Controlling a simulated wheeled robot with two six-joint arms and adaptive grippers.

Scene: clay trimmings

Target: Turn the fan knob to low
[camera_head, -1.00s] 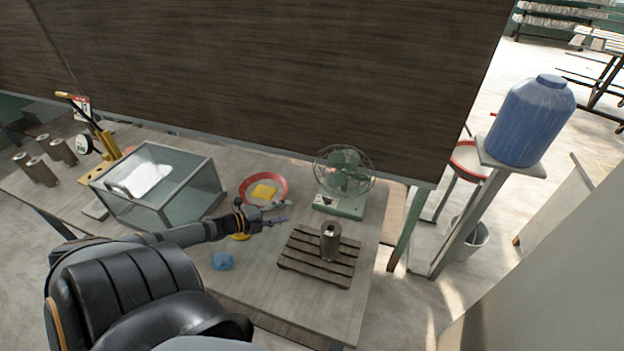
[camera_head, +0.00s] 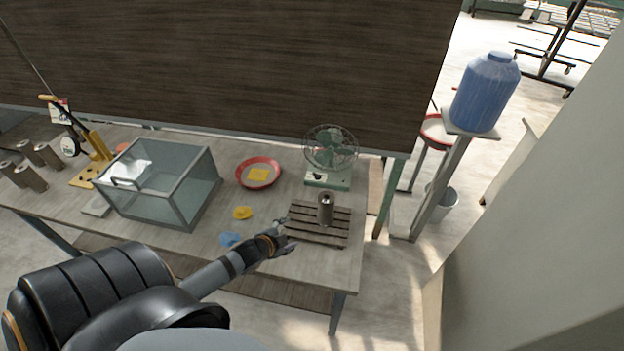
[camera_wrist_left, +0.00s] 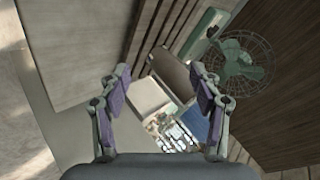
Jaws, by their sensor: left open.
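A green desk fan (camera_head: 330,152) with a wire cage stands at the back right of the table, its base (camera_head: 327,180) facing me. The knob is too small to tell in the head view. My left gripper (camera_head: 288,235) is open and empty, in front of the fan and at the left front corner of the slatted wooden rack. In the left wrist view, the fan (camera_wrist_left: 243,66) is at the upper right, beyond the open fingers (camera_wrist_left: 162,95), and its green base (camera_wrist_left: 205,32) shows beside the cage. My right gripper is not in view.
A metal cylinder (camera_head: 325,209) stands on the wooden rack (camera_head: 305,232) between me and the fan. A red dish (camera_head: 243,178), yellow clay (camera_head: 242,213), blue clay (camera_head: 229,239) and a glass box (camera_head: 187,200) lie to the left. A dark panel (camera_head: 250,60) rises behind.

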